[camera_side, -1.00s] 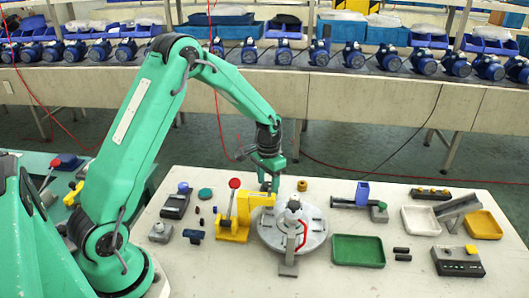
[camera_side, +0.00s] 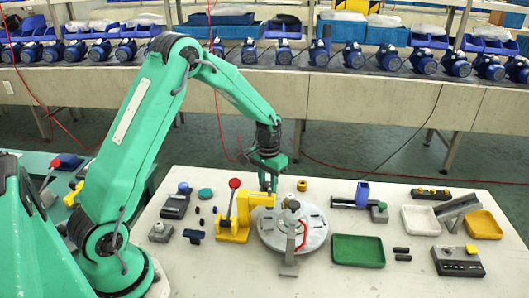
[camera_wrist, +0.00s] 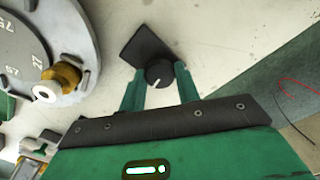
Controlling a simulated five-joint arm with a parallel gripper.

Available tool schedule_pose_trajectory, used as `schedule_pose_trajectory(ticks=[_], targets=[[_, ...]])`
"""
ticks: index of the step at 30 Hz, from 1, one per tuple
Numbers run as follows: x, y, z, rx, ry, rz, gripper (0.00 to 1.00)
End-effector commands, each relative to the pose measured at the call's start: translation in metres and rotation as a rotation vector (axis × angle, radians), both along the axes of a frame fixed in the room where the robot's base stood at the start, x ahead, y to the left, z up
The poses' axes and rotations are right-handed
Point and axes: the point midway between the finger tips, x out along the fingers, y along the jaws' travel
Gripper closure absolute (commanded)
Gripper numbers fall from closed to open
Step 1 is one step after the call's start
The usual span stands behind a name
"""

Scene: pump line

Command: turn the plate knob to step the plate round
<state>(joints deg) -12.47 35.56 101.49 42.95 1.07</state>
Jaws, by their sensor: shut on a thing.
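The plate knob (camera_wrist: 160,73) is a small round black knob with a white pointer line, on a dark base (camera_wrist: 141,44). My gripper (camera_wrist: 155,76) is shut on the knob, with a green finger on either side in the wrist view. In the side view my gripper (camera_side: 267,187) points down behind the yellow press, and the knob is hidden there. The round grey plate (camera_side: 268,239) lies to the right of the press. In the wrist view the plate (camera_wrist: 32,62) shows at the left with numbers on it.
A yellow press (camera_side: 238,222) with a red-balled lever stands close to my gripper. A green tray (camera_side: 358,262) lies to the right. A brass ring (camera_side: 302,186) lies behind the plate.

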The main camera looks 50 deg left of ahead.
Motion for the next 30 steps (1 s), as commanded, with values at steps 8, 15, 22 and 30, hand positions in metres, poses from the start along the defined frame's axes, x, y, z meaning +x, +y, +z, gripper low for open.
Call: schedule_pose_trajectory(ticks=[8, 15, 22, 30], targets=[[0.0003, -0.0004, 0.0010, 0.000, 0.000, 0.241, 0.91], [0.0004, -0.0003, 0.0011, 0.000, -0.001, 0.469, 0.91], [0.0005, -0.0003, 0.0013, 0.000, -0.001, 0.687, 0.91], [0.0006, -0.0003, 0.0014, -0.001, -0.001, 0.944, 0.91]])
